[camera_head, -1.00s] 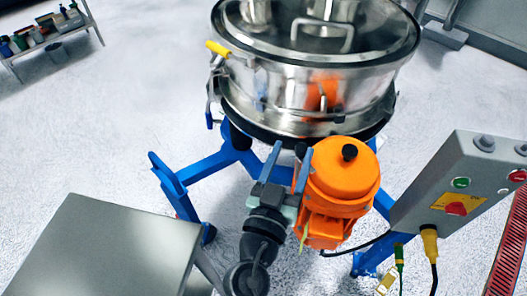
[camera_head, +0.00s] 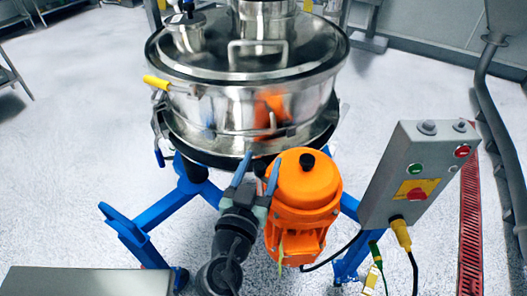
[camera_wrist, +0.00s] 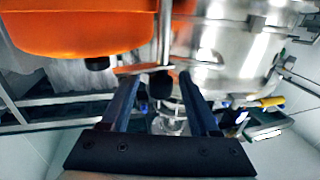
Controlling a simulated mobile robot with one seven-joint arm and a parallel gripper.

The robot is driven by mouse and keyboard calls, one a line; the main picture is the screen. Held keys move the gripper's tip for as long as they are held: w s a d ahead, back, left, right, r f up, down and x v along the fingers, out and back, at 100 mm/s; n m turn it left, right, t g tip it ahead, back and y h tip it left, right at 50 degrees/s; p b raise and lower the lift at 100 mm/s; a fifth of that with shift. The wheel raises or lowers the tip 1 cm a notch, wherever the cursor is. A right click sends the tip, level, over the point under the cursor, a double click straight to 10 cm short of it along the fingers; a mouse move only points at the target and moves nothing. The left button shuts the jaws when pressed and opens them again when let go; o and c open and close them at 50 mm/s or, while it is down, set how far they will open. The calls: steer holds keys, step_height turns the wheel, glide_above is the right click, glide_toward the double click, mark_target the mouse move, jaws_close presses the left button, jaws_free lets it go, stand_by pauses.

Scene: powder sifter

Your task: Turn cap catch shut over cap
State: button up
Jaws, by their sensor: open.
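The steel sifter drum (camera_head: 220,108) stands on a blue frame. My gripper (camera_head: 259,167) is open, just left of the orange motor (camera_head: 305,190) and in front of the drum's lower rim. In the wrist view, a black knob (camera_wrist: 161,82) appears between the open fingers (camera_wrist: 159,88); I cannot tell its depth. The fingers hold nothing visible.
A grey control box (camera_head: 405,180) with a yellow plug and cable stands on the right. A yellow clamp handle (camera_head: 157,83) juts from the drum's left side. The blue frame (camera_head: 150,215) spreads below. Open floor lies left. A steel surface (camera_head: 85,282) is at the lower left.

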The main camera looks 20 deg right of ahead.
steer(key=shift+x, duration=1.3)
steer(key=shift+s, duration=0.1)
jaws_close()
